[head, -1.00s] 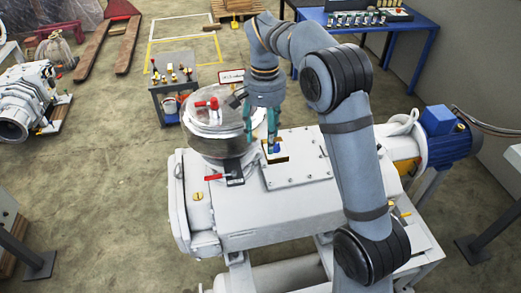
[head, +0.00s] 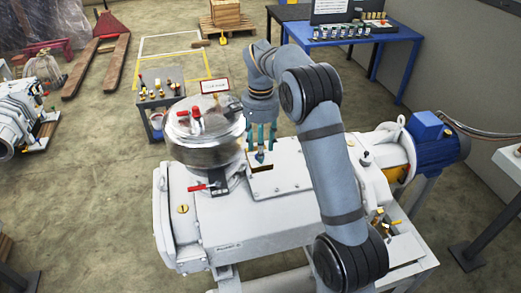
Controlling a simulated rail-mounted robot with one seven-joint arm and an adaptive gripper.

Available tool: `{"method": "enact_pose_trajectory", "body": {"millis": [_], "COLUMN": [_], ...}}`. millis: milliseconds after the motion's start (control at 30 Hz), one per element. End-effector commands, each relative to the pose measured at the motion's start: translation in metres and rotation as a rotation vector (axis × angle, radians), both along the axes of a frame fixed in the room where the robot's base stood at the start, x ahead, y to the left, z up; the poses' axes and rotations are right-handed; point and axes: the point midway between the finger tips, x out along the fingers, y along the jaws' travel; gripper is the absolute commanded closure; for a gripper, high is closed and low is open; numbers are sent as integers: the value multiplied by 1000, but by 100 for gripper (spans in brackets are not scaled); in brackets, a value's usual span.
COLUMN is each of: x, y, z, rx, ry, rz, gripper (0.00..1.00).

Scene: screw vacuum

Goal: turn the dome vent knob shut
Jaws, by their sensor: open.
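The dome (head: 205,153) is a shiny metal drum with a flat-looking lid, on the left end of the pale grey machine. Small red-handled fittings (head: 196,112) stand on its lid; which one is the vent knob is too small to tell. My gripper (head: 262,152) points down with its teal fingers apart, just right of the dome, over a small rectangular opening (head: 262,167) in the machine's top plate. A small bluish thing shows between or behind the fingertips; I cannot tell whether they touch it. The gripper is apart from the red fittings.
A red lever (head: 196,187) sits below the dome on the machine. A small cart (head: 160,103) with fittings and a sign (head: 215,85) stand behind. A blue motor (head: 436,137) is at the right end. A blue table (head: 350,38) stands at the back.

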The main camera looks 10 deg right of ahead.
Motion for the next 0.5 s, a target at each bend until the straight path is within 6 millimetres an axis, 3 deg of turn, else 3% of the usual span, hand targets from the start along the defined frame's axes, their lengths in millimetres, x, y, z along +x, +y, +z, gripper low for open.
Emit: {"method": "enact_pose_trajectory", "body": {"millis": [400,500], "x": [1,1], "y": [0,0], "z": [-10,-10], "rx": [1,1], "ry": [-1,-1], "rz": [0,0], "gripper": [58,64]}}
